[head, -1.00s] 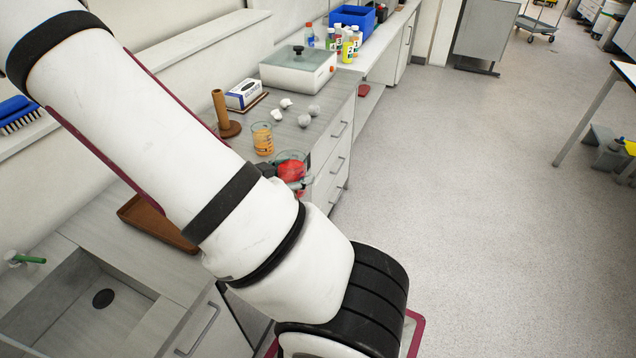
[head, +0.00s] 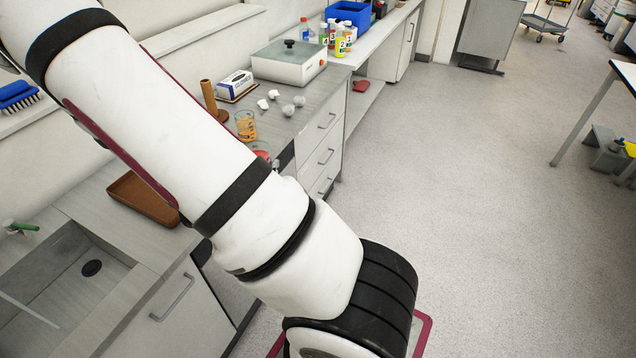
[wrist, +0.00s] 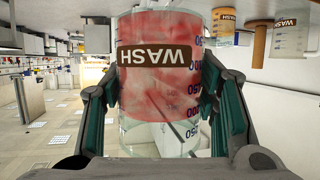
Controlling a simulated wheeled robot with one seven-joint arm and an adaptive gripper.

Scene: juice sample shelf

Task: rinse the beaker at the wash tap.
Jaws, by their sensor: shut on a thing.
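My gripper (wrist: 165,112) is shut on a clear beaker (wrist: 165,140) with a brown WASH label and measuring marks. The wrist picture is upside down; streaky red fills much of the beaker, with clear glass toward its rim. I cannot tell whether the red is liquid or residue. The wash tap (head: 20,227), with a green handle, stands over a sink (head: 62,292) at the lower left, well apart from the beaker.
An amber beaker (head: 246,126), a brown post stand (head: 209,98), a glove box (head: 235,84) and a white device (head: 289,64) stand on the counter. A brown tray (head: 143,199) lies between sink and beaker. The floor at right (head: 480,200) is open.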

